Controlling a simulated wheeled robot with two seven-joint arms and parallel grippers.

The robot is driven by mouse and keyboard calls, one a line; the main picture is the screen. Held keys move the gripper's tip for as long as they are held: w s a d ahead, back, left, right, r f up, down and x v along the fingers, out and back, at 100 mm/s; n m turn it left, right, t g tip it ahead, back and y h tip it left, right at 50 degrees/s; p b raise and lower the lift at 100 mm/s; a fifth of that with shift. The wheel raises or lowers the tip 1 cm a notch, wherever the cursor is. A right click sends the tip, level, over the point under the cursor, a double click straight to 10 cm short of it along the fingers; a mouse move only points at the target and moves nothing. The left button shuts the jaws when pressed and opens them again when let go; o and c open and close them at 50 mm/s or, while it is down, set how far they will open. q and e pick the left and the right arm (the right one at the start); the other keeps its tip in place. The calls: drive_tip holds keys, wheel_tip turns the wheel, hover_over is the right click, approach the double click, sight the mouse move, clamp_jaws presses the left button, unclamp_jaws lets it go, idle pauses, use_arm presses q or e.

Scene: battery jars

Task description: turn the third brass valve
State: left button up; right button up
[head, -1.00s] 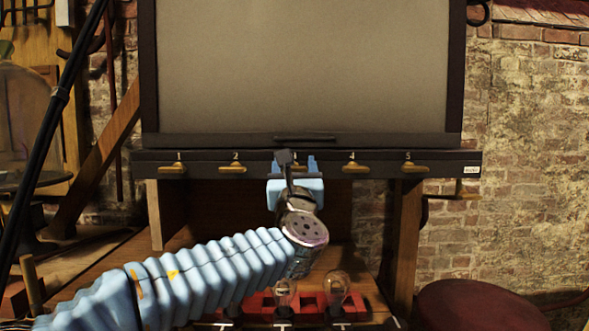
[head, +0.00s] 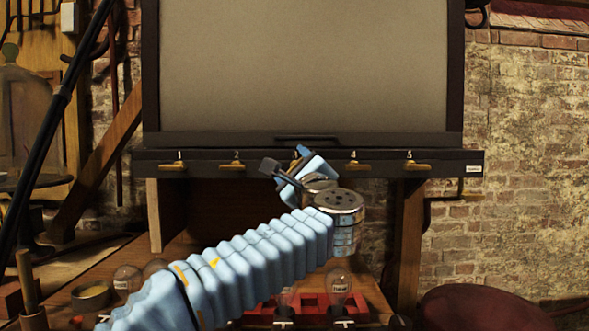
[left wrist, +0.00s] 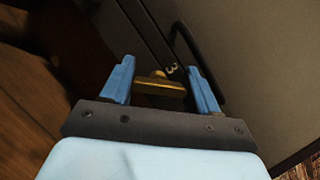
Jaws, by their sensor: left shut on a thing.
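The third brass valve (left wrist: 158,90) is a small bar handle on the black rail (head: 455,163), beside the label 3 in the left wrist view. My left gripper (left wrist: 156,72) is shut on it, with one blue finger at each end of the bar. The handle lies slanted to the rail. In the head view my left gripper (head: 300,165) is tilted and hides most of this valve. The first valve (head: 172,168), second valve (head: 231,168), fourth valve (head: 358,167) and fifth valve (head: 411,167) lie along the rail. My right gripper is not in view.
A large grey panel (head: 305,70) stands above the rail. Below are a red rack (head: 312,303), glass bulbs (head: 339,284) and a round tin (head: 92,295) on the wooden bench. A dark red round seat (head: 480,308) is at lower right.

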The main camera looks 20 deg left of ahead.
use_arm(q)
drive_tip(key=n+g+p, duration=0.1)
drive_tip(key=n+g, duration=0.1)
drive_tip(key=n, duration=0.3)
drive_tip(key=shift+f+n+g+p, duration=0.2)
drive_tip(key=shift+n+g+p, duration=0.45)
drive_tip(key=shift+n, duration=1.55)
drive_tip(key=o, duration=1)
drive_tip(key=shift+a, duration=0.1)
drive_tip(key=shift+c, duration=0.2)
drive_tip(key=b+v, duration=0.2)
drive_tip(key=v, duration=1.2)
drive_tip(key=shift+r, duration=0.25)
